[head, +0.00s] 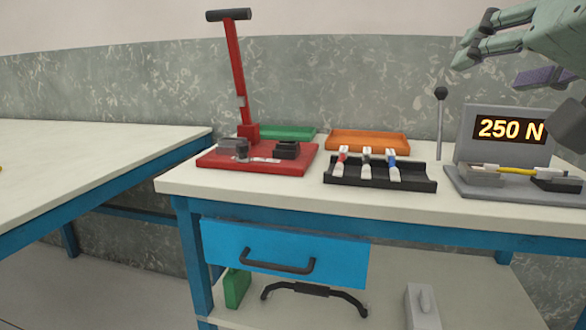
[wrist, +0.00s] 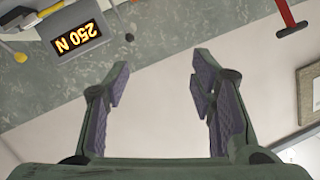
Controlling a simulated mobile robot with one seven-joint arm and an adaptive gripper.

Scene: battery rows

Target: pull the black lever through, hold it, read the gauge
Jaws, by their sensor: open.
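A lever with a black ball knob (head: 441,92) on a thin grey rod stands upright at the left of the grey tester (head: 463,140). Its knob also shows in the wrist view (wrist: 129,37), beyond the fingers. The gauge (head: 510,129) on the tester reads 250 N in lit digits; it appears upside down in the wrist view (wrist: 78,38). A yellow piece (head: 515,170) lies across the tester's base between two blocks. My gripper (head: 492,70) is open and empty, above and to the right of the knob. In the wrist view its fingers (wrist: 158,78) stand wide apart.
A red press (head: 205,160) with a tall red handle stands at the left of the bench. A black rack (head: 420,180) holds several small connectors in front of an orange tray (head: 368,141). A green tray (head: 285,132) sits behind the press. A blue drawer (head: 225,250) juts out below.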

